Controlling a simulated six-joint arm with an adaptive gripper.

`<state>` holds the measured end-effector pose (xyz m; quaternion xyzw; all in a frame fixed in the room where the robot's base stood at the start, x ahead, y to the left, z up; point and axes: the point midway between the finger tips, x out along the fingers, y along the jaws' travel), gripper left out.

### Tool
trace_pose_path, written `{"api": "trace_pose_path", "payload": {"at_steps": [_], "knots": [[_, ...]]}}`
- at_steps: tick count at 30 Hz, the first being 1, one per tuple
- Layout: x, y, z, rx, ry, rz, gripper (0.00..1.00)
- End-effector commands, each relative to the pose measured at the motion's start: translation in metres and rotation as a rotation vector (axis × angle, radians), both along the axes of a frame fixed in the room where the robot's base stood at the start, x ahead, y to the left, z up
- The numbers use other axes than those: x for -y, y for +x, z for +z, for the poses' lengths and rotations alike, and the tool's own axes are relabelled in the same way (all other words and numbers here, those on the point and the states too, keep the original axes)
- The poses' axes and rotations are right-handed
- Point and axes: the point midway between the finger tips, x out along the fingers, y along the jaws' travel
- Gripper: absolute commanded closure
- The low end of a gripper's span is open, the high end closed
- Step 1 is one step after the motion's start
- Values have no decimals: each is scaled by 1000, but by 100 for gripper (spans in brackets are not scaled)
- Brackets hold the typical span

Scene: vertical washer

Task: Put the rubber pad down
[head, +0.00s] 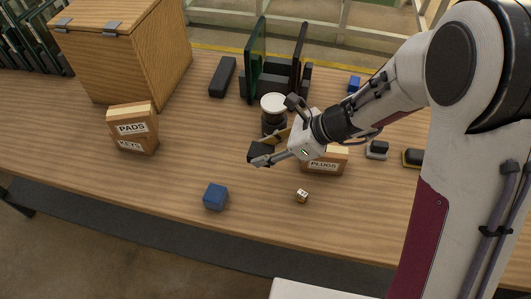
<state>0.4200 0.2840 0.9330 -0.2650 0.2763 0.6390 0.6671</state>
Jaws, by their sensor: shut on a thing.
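My gripper (268,151) is near the middle of the table, pointing left. It is shut on a small dark piece (257,151), which looks like the rubber pad. The piece appears to be held above the wooden tabletop, though the exact gap is hard to judge. Part of it is hidden by the fingers. A wooden box (133,128) labelled PADS stands at the left of the table, with a second label below that seems to read KEYS.
A white-capped dark jar (273,108) stands just behind my gripper. A PLUGS box (325,163) is partly behind my wrist. A blue cube (215,197) and a small die (302,196) lie in front. Upright panels (256,60) and a wooden cabinet (110,50) stand behind. The table's left-centre is clear.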

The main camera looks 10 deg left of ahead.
Motion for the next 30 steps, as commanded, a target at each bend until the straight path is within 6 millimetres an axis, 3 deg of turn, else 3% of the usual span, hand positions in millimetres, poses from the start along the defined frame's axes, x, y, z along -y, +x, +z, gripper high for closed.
{"api": "trace_pose_path", "payload": {"at_steps": [23,30], "knots": [[0,0,2,0,1,0,92],[0,1,15,4,2,1,92]]}}
